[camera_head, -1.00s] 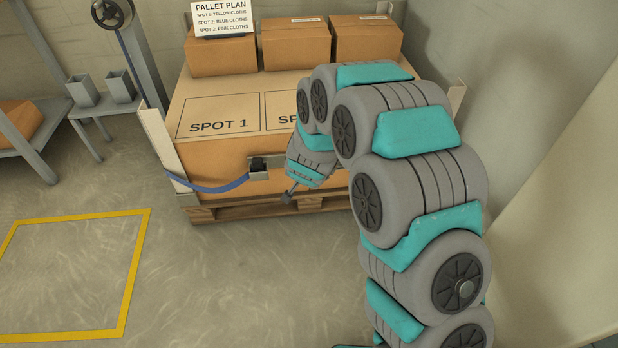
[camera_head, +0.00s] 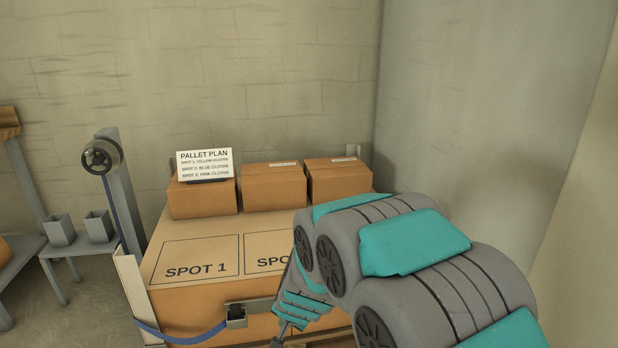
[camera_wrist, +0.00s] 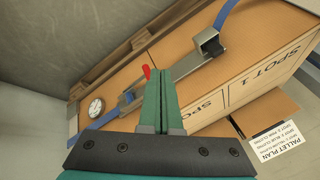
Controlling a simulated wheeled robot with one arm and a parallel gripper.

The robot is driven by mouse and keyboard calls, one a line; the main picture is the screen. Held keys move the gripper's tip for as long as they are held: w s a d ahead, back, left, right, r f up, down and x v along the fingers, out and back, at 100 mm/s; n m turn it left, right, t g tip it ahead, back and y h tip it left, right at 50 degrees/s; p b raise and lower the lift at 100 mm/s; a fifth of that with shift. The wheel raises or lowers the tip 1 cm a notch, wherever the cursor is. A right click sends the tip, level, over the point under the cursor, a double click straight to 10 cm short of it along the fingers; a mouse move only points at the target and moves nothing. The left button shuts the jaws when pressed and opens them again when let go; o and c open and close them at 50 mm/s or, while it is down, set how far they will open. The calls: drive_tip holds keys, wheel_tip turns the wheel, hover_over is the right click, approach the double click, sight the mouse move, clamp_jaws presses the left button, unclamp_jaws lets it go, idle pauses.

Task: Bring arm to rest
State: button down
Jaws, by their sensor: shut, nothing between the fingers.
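My gripper (camera_wrist: 161,98) is shut and empty in the wrist view, its two green fingers together. In that view the fingers appear over the front face of the large carton on the pallet. In the head view my arm comes in from the lower right, and my gripper (camera_head: 281,338) hangs at the bottom edge in front of the carton, partly cut off by the frame. The large carton (camera_head: 190,299) has SPOT 1 and part of another spot label marked on its top. My arm hides the right part of the carton.
A blue strap (camera_head: 180,338) runs to a metal buckle (camera_head: 237,315). A post with a reel (camera_head: 101,155) stands left. A round gauge (camera_wrist: 96,107) shows in the wrist view.

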drive_tip(key=s+d+r+n+g, duration=0.1)
drive_tip(key=s+d+r+g, duration=0.1)
drive_tip(key=s+d+r, duration=0.2)
drive_tip(key=s+d+r+n+g+h, duration=0.1)
drive_tip(key=s+d+r, duration=0.3)
drive_tip(key=s+d, duration=0.6)
drive_tip(key=s+d+r+n+g+h, duration=0.1)
drive_tip(key=s+d+r+n+g, duration=0.2)
drive_tip(key=s, duration=1.8)
drive_tip(key=d+r+g, duration=0.1)
drive_tip(key=d, duration=0.3)
drive_tip(key=shift+r, duration=0.35)
